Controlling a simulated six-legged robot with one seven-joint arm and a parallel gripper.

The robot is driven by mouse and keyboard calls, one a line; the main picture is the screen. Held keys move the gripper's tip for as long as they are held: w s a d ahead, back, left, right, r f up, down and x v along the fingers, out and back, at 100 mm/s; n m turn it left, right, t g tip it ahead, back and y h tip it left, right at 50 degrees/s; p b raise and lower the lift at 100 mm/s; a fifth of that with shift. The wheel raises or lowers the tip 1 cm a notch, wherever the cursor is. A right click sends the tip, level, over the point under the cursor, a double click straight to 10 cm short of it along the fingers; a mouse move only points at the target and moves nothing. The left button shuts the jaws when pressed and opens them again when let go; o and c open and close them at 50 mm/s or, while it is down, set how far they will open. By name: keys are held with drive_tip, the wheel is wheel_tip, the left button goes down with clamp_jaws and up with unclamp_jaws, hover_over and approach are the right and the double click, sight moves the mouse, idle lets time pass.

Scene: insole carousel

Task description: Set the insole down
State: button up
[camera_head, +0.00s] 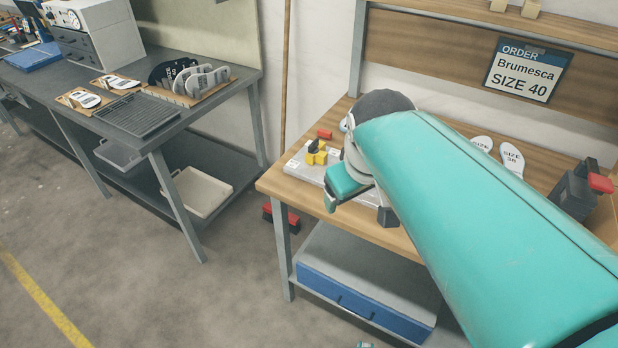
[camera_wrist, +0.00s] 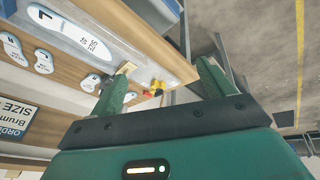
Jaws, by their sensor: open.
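My gripper (camera_head: 358,212) hangs over the left part of the wooden workbench (camera_head: 275,183), jaws apart. In the wrist view my gripper (camera_wrist: 165,66) has two spread green fingers with nothing between them. My arm and gripper hide that part of the bench in the head view. Two white insoles, one at the left (camera_head: 482,143) and one marked SIZE 38 (camera_head: 512,158), stand further back. The order sign (camera_head: 528,70) reads Brumesca, SIZE 40.
A yellow clamp-like piece with a black knob (camera_head: 317,152) sits on a pale plate near my gripper. A dark device with a red part (camera_head: 575,190) stands at the right. Another table (camera_head: 60,75) holds insole trays, a black grid (camera_head: 140,115) and an insole rack (camera_head: 195,80).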

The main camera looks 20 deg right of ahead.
drive_tip(key=s+a+f+m+t+y, duration=0.1)
drive_tip(key=s+a, duration=0.4)
drive_tip(key=a, duration=0.1)
drive_tip(key=shift+f+m, duration=0.2)
drive_tip(key=shift+m, duration=0.2)
